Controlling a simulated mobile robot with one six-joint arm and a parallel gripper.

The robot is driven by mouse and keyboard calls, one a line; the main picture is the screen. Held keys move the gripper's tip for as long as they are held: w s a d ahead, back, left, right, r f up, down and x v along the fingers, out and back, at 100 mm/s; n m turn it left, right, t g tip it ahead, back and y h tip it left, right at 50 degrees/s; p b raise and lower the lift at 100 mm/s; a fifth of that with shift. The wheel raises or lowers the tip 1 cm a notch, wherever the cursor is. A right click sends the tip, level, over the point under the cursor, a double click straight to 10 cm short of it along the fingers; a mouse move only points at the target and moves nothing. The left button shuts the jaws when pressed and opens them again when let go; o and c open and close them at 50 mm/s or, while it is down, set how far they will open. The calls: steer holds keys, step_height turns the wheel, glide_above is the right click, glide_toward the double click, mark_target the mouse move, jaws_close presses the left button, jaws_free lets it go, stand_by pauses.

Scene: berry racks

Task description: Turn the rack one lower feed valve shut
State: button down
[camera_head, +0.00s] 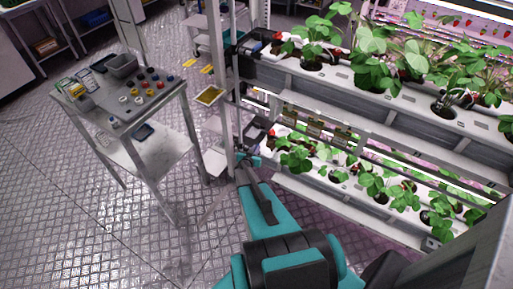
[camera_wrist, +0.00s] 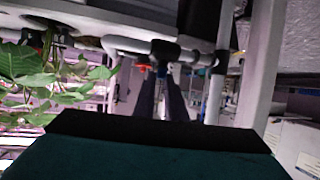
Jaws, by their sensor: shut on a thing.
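My gripper (camera_head: 246,162) is at the left end of the rack's lower tier (camera_head: 345,185), beside the upright post. In the wrist view its two dark fingers (camera_wrist: 161,92) are shut on a blue valve handle (camera_wrist: 161,72) below a black pipe fitting (camera_wrist: 164,50). A red-orange handle (camera_wrist: 144,67) sits just left of it on the same pipework. In the head view a red handle (camera_head: 271,134) shows at the lower tier's end. The blue handle is hard to make out there, near my fingers. The exact turn of the handle is unclear.
Leafy plants (camera_wrist: 30,65) hang close at the left of the wrist view. A rack post (camera_wrist: 255,70) and a thin pipe (camera_wrist: 217,80) stand right of my fingers.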

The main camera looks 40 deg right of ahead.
steer(key=shift+w+a+f+m+g+h+p, duration=0.2)
steer(key=shift+m+g+p, duration=0.3)
steer(key=shift+p, duration=0.45)
steer(key=shift+w+a+f+m+g+h+p, duration=0.15)
steer(key=shift+m+g+p, duration=0.3)
steer(key=shift+p, duration=0.5)
steer(key=shift+a+m+g+p, duration=0.1)
steer(key=shift+m+g+p, duration=0.35)
steer(key=shift+g, duration=0.2)
steer(key=c, duration=1.8)
jaws_free()
steer(key=shift+c, duration=0.2)
steer(key=shift+o, duration=0.2)
steer(key=shift+r, duration=0.1)
steer(key=shift+s, duration=0.1)
steer(key=shift+r, duration=0.1)
steer(key=b+v, duration=0.4)
steer(key=v, duration=0.9)
steer(key=shift+a+b, duration=0.25)
steer(key=shift+b, duration=0.05)
